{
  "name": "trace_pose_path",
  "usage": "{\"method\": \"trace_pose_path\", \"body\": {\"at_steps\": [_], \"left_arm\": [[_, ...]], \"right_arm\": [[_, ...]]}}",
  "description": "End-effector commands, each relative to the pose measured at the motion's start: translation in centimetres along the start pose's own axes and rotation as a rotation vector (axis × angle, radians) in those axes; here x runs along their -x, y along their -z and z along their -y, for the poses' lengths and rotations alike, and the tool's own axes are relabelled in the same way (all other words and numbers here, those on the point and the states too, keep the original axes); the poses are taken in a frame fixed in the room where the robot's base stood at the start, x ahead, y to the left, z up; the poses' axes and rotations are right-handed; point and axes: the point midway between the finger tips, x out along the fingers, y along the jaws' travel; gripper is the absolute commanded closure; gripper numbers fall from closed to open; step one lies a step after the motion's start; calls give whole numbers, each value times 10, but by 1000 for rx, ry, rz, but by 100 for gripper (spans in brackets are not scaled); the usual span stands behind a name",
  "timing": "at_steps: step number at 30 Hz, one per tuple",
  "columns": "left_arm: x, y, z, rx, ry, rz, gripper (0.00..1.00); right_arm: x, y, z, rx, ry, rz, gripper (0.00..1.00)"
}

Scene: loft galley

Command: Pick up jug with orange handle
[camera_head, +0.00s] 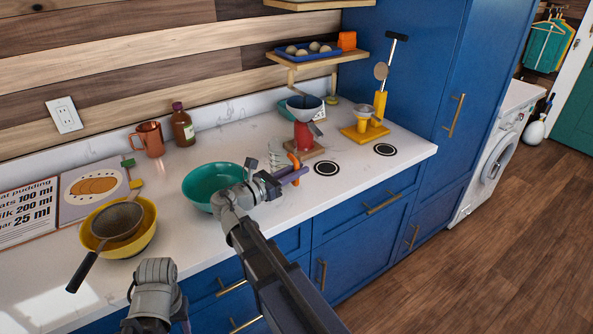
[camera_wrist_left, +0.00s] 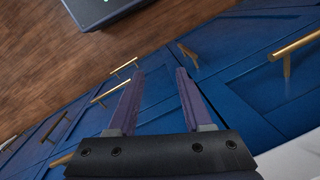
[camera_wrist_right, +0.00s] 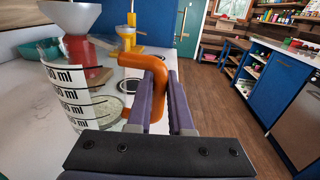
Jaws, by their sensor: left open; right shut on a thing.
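The jug (camera_head: 277,157) is a clear measuring jug with black markings, standing on the white counter beside the teal bowl. The jug also shows in the right wrist view (camera_wrist_right: 82,98), with its orange handle (camera_wrist_right: 137,61) towards me. My right gripper (camera_head: 296,175) is at the handle, and its two purple fingers (camera_wrist_right: 172,80) are shut on it. The handle's far side is partly hidden by the fingers. My left gripper (camera_wrist_left: 158,78) is open and empty in front of the blue cabinet doors, low and away from the jug. Its fingers are out of sight in the head view.
A teal bowl (camera_head: 202,186) stands left of the jug. A red grinder (camera_head: 303,136) stands close behind it, and a yellow stand (camera_head: 365,129) is farther right. A yellow bowl (camera_head: 142,243) with a strainer is at left. Counter at the right front is clear.

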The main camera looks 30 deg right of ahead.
Motion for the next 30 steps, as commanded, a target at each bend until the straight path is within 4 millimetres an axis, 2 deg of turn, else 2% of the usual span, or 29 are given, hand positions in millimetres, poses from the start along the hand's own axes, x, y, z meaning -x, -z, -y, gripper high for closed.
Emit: {"method": "trace_pose_path", "body": {"at_steps": [1,3,9,12,30], "left_arm": [[16,-1,2,0,0,0,50],[28,-2,3,0,0,0,50],[57,-3,5,0,0,0,50],[65,-4,6,0,0,0,50],[67,-4,6,0,0,0,50]], "right_arm": [[0,-17,0,-1,0,1,100],[0,-28,0,-1,0,1,100],[0,-58,0,0,0,1,100],[0,-66,0,0,0,1,100],[0,-67,0,0,0,1,100]]}}
